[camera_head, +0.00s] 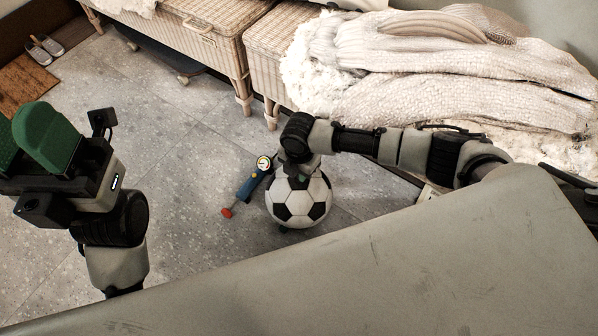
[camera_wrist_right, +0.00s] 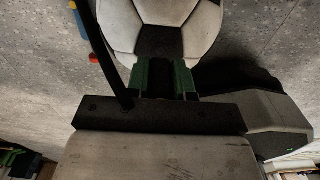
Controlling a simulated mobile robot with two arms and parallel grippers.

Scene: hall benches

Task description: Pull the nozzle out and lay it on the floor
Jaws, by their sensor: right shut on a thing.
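A black and white football (camera_head: 299,202) stands on the floor, and part of it fills the top of the right wrist view (camera_wrist_right: 195,30). My right gripper (camera_head: 297,176) points down at the ball's top. In the right wrist view its green fingers (camera_wrist_right: 165,78) are close together against the ball's dark patch, shut on a small dark thing. It seems to be the nozzle, mostly hidden between the fingers. A blue pump (camera_head: 250,186) with a round gauge and red end lies beside the ball. My left gripper (camera_head: 20,135) is raised at the left, its green fingers apart and empty.
Wicker benches (camera_head: 205,40) line the back. A cream knitted blanket (camera_head: 440,75) covers the right bench. Slippers (camera_head: 45,48) and a brown mat (camera_head: 25,85) are at the far left. Grey floor (camera_head: 185,165) is clear left of the pump.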

